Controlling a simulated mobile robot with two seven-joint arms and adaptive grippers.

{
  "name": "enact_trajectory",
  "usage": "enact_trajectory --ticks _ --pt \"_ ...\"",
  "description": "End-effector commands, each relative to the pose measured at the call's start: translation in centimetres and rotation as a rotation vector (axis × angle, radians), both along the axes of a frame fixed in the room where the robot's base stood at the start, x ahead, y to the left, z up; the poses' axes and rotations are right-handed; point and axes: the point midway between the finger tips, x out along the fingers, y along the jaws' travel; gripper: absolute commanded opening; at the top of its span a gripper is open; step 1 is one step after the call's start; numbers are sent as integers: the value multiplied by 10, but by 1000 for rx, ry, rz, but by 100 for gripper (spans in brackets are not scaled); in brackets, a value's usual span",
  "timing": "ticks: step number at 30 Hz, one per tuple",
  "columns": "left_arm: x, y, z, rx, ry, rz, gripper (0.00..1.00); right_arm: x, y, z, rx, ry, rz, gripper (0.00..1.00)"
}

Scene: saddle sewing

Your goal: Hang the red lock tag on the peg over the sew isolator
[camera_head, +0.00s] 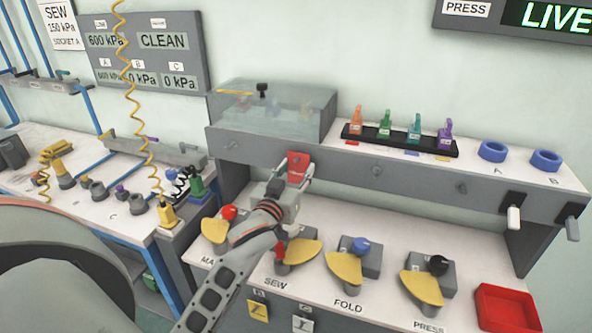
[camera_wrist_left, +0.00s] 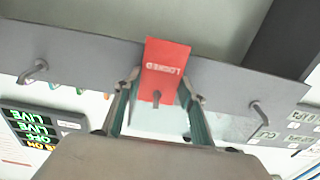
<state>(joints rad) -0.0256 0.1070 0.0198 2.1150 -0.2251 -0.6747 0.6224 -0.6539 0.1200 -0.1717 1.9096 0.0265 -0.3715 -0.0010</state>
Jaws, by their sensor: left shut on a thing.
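My left gripper (camera_head: 296,177) is shut on the red lock tag (camera_head: 299,163) at the front face of the grey shelf, above the sew isolator (camera_head: 294,250) with its yellow plate. In the left wrist view the tag (camera_wrist_left: 166,60) stands upside down in the picture, between the gripper's two fingers (camera_wrist_left: 163,92). A grey peg (camera_wrist_left: 157,97) shows against the tag's lower part there. I cannot tell if the peg passes through a hole in the tag. In the head view the tag and gripper hide this peg. My right gripper is not in view.
Other pegs stick out at the main (camera_head: 232,146), fold (camera_head: 377,170) and press (camera_head: 461,188) positions. A clear-lidded box (camera_head: 270,112) and a black rack (camera_head: 400,138) of coloured tags stand on the shelf. A red tray (camera_head: 506,308) sits at lower right.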

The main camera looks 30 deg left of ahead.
Motion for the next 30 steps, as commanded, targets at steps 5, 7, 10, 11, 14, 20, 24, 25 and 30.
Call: enact_trajectory --ticks 5,7,10,11,14,20,24,25,30 --pt "0 0 0 0 0 0 25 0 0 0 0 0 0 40" --pt "0 0 0 0 0 0 43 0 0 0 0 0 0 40" --pt "0 0 0 0 0 0 60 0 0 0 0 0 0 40" --pt "0 0 0 0 0 0 60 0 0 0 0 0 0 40" --pt "0 0 0 0 0 0 60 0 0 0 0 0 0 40" --pt "-1 0 0 0 1 0 60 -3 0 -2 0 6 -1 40" --pt "-12 -3 -1 -1 2 -1 60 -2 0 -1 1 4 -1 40" --pt "-17 -4 -1 -2 1 -1 60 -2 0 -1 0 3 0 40" --pt "-49 -12 -2 -3 3 0 60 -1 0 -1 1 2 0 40"
